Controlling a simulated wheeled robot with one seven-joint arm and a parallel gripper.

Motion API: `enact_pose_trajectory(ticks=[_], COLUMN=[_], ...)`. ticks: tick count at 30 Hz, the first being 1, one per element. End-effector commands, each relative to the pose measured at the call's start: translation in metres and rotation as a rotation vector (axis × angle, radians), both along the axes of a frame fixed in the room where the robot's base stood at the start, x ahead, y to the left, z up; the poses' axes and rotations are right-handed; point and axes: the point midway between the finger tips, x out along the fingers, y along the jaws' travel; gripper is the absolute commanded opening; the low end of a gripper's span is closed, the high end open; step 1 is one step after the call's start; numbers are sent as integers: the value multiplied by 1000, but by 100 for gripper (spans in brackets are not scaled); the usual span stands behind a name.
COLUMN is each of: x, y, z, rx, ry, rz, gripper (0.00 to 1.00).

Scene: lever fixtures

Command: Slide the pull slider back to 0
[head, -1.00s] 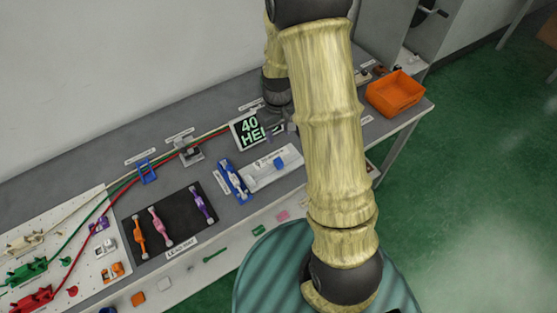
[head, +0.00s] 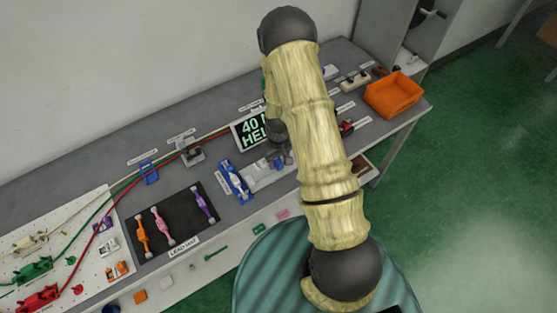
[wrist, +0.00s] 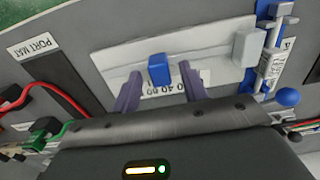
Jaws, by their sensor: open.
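The pull slider is a white plate (wrist: 112,58) with a blue knob (wrist: 158,68) in a slot, in the wrist view. A scale label under the knob is partly hidden by my gripper. My gripper (wrist: 160,72) is open, its purple fingers on either side of the blue knob with gaps on both sides. I cannot tell whether the fingertips are low enough to overlap the knob. In the head view the plate (head: 262,180) is partly covered by my arm and wrist.
A screen (head: 250,131) reading 40 stands behind the plate. A blue lever fixture (head: 235,181) is close beside it on the left. A black mat (head: 165,220) with several leads lies further left. An orange bin (head: 393,94) is at the right end.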

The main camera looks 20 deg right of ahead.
Motion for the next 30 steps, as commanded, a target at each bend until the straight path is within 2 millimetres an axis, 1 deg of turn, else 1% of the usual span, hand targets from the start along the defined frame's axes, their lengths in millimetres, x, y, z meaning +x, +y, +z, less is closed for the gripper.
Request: enact_pose_trajectory(ticks=[3, 6, 14, 20, 21, 30], x=[-1, 0, 0, 0, 0, -2], y=[0, 0, 0, 0, 0, -1], z=[-10, -14, -16, -15, -15, -16], rx=[1, 0, 0, 0, 0, 0], ry=[1, 0, -1, -1, -1, 0], rz=[0, 0, 0, 0, 0, -15], gripper=[44, 44, 44, 6, 5, 5])
